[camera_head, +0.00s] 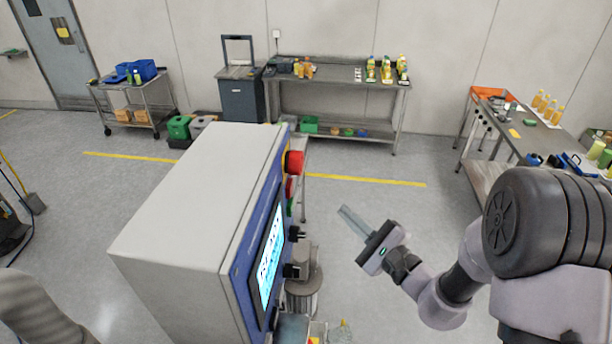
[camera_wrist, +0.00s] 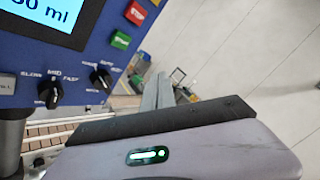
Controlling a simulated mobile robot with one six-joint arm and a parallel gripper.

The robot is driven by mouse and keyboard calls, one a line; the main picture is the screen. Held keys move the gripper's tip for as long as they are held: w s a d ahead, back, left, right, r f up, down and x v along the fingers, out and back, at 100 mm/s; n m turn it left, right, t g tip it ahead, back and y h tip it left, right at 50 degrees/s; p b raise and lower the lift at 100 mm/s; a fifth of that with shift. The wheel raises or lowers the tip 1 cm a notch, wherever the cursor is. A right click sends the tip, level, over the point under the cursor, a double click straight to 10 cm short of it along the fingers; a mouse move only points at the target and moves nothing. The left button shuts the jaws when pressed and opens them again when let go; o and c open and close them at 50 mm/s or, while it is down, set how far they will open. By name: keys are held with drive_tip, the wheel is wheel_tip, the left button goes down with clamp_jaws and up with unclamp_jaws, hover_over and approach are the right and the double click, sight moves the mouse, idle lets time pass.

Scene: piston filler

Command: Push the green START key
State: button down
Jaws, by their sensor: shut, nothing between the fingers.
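The green START key (camera_wrist: 121,40) is on the blue control panel (camera_wrist: 60,65), seen in the wrist view just below a red key (camera_wrist: 135,13). In the head view the panel is seen nearly edge-on, and the green key (camera_head: 290,207) shows as a small piece below the red parts. My gripper (camera_head: 343,210) is shut and empty, in open air to the right of the panel and apart from it. In the wrist view my gripper's fingers (camera_wrist: 162,80) appear to the right of and below the green key, with a gap between.
A red knob (camera_head: 294,163) sticks out near the panel's top. Black selector knobs (camera_wrist: 101,78) sit below the green key. The screen (camera_head: 270,255) is lit. Metal machine parts (camera_head: 302,290) stand below the panel.

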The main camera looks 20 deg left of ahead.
sight(291, 207)
drive_tip(key=s+a+p, duration=0.2)
drive_tip(key=a, duration=0.6)
idle(0.5)
drive_tip(key=shift+s+a, duration=0.15)
drive_tip(key=shift+a, duration=0.05)
idle(1.8)
drive_tip(key=shift+s+a+b, duration=0.1)
drive_tip(key=shift+a+b, duration=0.2)
